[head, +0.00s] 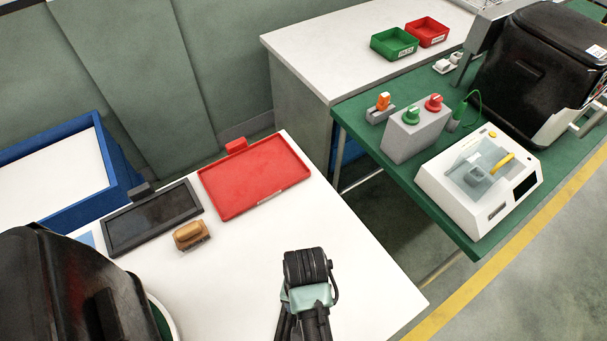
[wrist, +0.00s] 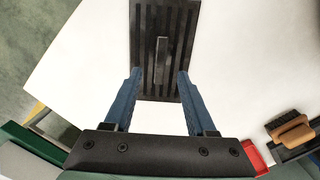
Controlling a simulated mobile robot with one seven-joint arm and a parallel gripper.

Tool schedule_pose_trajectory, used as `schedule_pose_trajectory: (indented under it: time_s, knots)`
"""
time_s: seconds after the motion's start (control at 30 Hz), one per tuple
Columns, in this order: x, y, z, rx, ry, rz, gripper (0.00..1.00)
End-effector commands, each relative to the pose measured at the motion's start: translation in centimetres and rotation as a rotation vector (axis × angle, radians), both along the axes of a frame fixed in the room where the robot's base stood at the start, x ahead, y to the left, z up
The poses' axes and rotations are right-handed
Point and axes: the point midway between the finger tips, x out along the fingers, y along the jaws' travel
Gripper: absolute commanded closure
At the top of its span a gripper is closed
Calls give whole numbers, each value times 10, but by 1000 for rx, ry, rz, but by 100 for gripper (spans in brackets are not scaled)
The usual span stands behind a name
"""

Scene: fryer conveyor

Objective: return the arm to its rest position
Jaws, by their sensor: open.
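In the wrist view my gripper (wrist: 160,72) is open, its two blue fingers apart. A dark ribbed plate (wrist: 184,35) with a raised bar (wrist: 161,58) lies beyond the fingertips. The bar lines up with the gap between the fingers; I see no finger touching it, and cannot judge the height between them. In the head view my arm reaches in from the bottom over the white table (head: 255,240); the fingers and the ribbed plate do not show clearly there.
A wooden-handled brush (head: 190,234), a black tray (head: 150,218) and a red tray (head: 255,178) lie on the table. A blue-edged bin (head: 115,165) is at left. Right, a green table (head: 400,178) carries a grey switch box (head: 412,137) and a white machine (head: 455,195). Floor separates the tables.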

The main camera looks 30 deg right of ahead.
Motion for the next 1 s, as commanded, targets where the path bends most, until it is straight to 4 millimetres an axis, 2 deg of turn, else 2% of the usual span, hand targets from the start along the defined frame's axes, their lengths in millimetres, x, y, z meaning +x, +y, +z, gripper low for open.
schedule_pose_trajectory:
  time_s: [0.1, 0.3, 0.47, 0.77, 0.87, 0.97, 1.0]
  knots:
    - [3, -1, 28, -2, -5, 2, 44]
    - [4, -3, 59, -1, -3, 1, 44]
    - [4, -4, 70, 0, -1, 0, 44]
    - [8, -4, 73, -4, -12, 5, 44]
    - [31, -8, 87, -38, -97, 32, 44]
    - [77, -15, 119, -107, -271, 86, 44]
    - [98, -17, 138, -141, -357, 114, 44]
